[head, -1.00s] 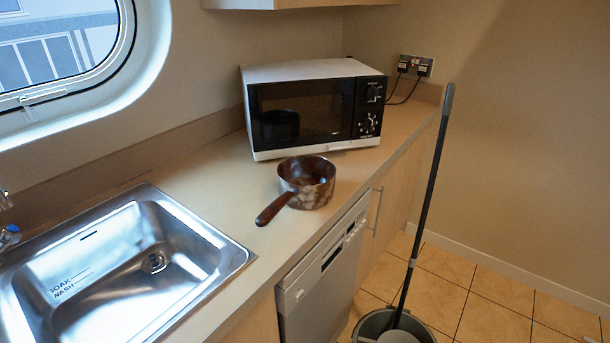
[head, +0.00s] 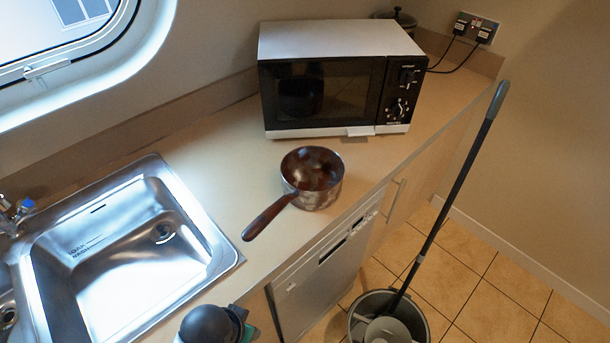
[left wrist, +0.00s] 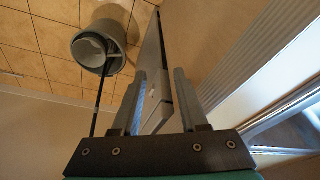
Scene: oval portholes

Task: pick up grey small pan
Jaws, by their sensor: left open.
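The small pan (head: 318,196) stands upright on the counter in the head view, in front of the microwave. Its outside is worn grey metal with brown patches, and its inside is dark brown. Its brown handle (head: 268,217) points toward the lower left, near the counter's front edge. My left gripper (left wrist: 156,85) is open in the left wrist view, with nothing held between its two fingers. The pan does not show in that view. A dark rounded part of my arm shows at the bottom of the head view, apart from the pan. My right gripper is not in view.
A microwave (head: 330,95) stands behind the pan. A steel sink (head: 125,255) lies to the left. The dishwasher (head: 325,280) is below the counter front. A mop bucket (head: 358,325) with a long handle stands on the tiled floor. Counter between sink and pan is clear.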

